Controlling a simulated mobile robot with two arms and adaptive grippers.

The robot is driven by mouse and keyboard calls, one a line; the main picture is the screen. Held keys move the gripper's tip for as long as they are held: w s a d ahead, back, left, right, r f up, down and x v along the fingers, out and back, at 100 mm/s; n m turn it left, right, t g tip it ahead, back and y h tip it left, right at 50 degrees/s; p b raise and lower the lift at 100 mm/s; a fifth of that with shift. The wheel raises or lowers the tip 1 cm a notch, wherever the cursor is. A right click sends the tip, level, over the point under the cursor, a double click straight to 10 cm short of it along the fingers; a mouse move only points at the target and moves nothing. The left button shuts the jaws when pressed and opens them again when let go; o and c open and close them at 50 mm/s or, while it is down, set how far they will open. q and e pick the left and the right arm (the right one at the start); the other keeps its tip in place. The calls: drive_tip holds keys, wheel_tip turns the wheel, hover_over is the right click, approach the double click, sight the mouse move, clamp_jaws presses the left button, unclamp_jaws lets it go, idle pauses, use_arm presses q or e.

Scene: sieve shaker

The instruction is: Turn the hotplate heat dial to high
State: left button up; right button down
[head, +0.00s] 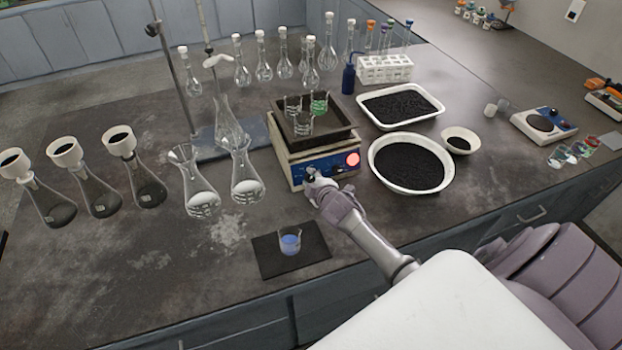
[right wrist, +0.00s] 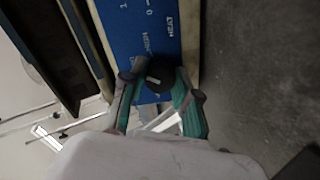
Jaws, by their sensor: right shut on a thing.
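The hotplate (head: 337,169) stands mid-table with a blue front panel and a lit red round lamp (head: 352,159) at the panel's right. My right gripper (head: 313,180) is at the left part of this panel and covers the dial there in the head view. In the right wrist view, the dark round heat dial (right wrist: 161,79) sits between the two fingers of my right gripper (right wrist: 158,86), which is shut on it. A light pointer mark shows on the dial, toward the picture's left. White lettering, including HEAT, shows on the blue panel (right wrist: 150,30). My left gripper is out of view.
A dark tray (head: 328,138) with several beakers sits on the hotplate. Flasks (head: 247,185) stand close to its left. A round white dish of black grains (head: 411,188) is at its right. A small beaker (head: 290,241) stands on a dark mat in front.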

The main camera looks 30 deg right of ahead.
drive_tip(key=m, duration=0.4)
drive_tip(key=shift+f+m, duration=0.1)
drive_tip(key=shift+m, duration=0.2)
drive_tip(key=shift+m+p, duration=0.3)
drive_tip(key=shift+m, duration=1.3)
drive_tip(key=shift+s, duration=0.1)
drive_tip(key=c, duration=0.9)
unclamp_jaws()
drive_tip(key=shift+o, duration=0.2)
drive_tip(key=v, duration=1.2)
